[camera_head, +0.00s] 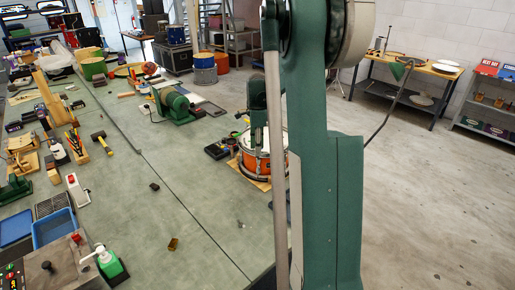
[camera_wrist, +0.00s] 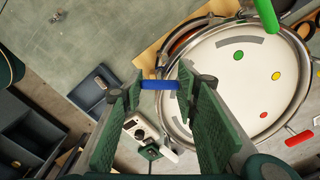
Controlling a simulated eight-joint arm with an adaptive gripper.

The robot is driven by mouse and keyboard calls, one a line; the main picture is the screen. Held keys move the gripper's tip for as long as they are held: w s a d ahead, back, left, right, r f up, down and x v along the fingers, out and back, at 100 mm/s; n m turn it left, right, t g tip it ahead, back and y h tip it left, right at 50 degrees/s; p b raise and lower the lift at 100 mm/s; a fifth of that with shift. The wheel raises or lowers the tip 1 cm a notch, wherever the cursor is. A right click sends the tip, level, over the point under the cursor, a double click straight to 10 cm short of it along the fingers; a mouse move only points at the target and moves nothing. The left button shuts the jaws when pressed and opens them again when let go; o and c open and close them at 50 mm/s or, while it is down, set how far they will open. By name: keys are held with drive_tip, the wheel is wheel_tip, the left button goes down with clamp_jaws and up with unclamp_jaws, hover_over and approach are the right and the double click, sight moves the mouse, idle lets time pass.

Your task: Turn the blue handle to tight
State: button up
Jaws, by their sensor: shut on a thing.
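The blue handle (camera_wrist: 159,85) shows in the wrist view at the left rim of a drum (camera_wrist: 228,75). My gripper (camera_wrist: 160,92) has its two green ridged fingers on either side of the handle and is shut on it. The drum has a white head with green, yellow and red dots. A green handle (camera_wrist: 267,16) and a red handle (camera_wrist: 300,137) stick out from its rim. In the head view the orange-sided drum (camera_head: 252,163) stands at the bench's right side, partly hidden by my arm. The blue handle cannot be made out there.
In the wrist view a dark tray (camera_wrist: 25,130) and a white device with a dial (camera_wrist: 140,126) lie left of and below the drum. A wooden board (camera_head: 252,178) lies under the drum. A green machine (camera_head: 176,104) stands farther back. The bench's near middle is mostly clear.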

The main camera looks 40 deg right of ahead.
drive_tip(key=m, duration=0.5)
drive_tip(key=shift+m, duration=0.3)
drive_tip(key=m, duration=0.4)
drive_tip(key=shift+m, duration=0.4)
drive_tip(key=o, duration=0.9)
drive_tip(key=shift+r, duration=0.1)
drive_tip(key=shift+r, duration=5.95)
